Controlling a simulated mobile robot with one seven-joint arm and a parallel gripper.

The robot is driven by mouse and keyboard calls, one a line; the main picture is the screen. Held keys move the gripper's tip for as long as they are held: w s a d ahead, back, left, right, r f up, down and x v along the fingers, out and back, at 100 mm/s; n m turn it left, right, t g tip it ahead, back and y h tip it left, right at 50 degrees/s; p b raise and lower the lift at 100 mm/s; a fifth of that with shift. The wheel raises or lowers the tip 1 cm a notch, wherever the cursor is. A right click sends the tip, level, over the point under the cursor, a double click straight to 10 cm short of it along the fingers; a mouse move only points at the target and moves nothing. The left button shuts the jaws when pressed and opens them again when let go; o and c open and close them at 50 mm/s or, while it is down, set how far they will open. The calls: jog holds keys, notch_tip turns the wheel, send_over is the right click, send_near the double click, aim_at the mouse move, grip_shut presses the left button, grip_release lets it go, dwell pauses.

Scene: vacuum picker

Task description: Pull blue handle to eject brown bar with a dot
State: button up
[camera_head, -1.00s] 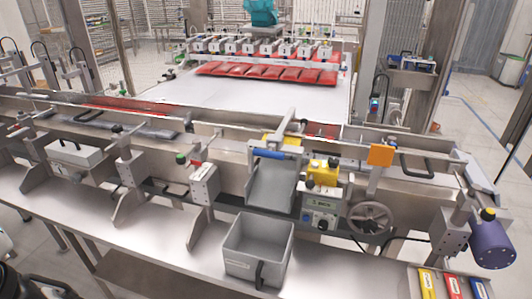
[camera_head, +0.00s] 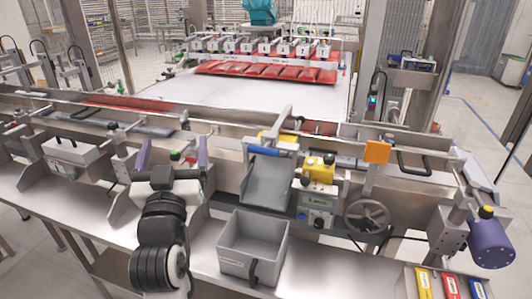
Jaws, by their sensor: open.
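The blue handle (camera_head: 271,151) is a short horizontal bar at the top of a grey sloping chute (camera_head: 268,183), at the conveyor's front side. My gripper (camera_head: 173,150) has come in at the lower left, left of the chute and the handle. Its two purple fingers stand wide apart with nothing held between them. The gripper is apart from the blue handle. I cannot make out a brown bar with a dot on the conveyor.
A grey open bin (camera_head: 253,240) stands below the chute. A yellow-topped control box (camera_head: 318,175), a handwheel (camera_head: 366,214) and an orange plate (camera_head: 378,152) are to the right. Red packs (camera_head: 265,72) hang under the picker behind. A purple motor (camera_head: 491,245) sits far right.

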aim_at(262, 153)
jog(key=shift+o, duration=1.1)
jog(key=w+d+f+m+g+h, duration=0.2)
jog(key=d+f+m+g+h, duration=0.2)
jog(key=d+f+h, duration=0.3)
jog(key=d+f+g, duration=0.1)
jog(key=d+f, duration=0.1)
jog(key=d, duration=0.3)
jog(key=shift+w+d+f+m, duration=0.2)
jog(key=shift+w+f+m, duration=0.1)
jog(key=shift+w+f, duration=0.1)
jog(key=p+x, duration=0.3)
jog(key=x, duration=0.9)
jog(key=shift+w+d+r+p, duration=0.1)
jog(key=shift+w+p, duration=0.15)
jog(key=shift+p, duration=0.1)
jog(key=shift+w+d, duration=0.2)
jog(key=shift+w, duration=0.35)
jog(key=c, duration=1.1)
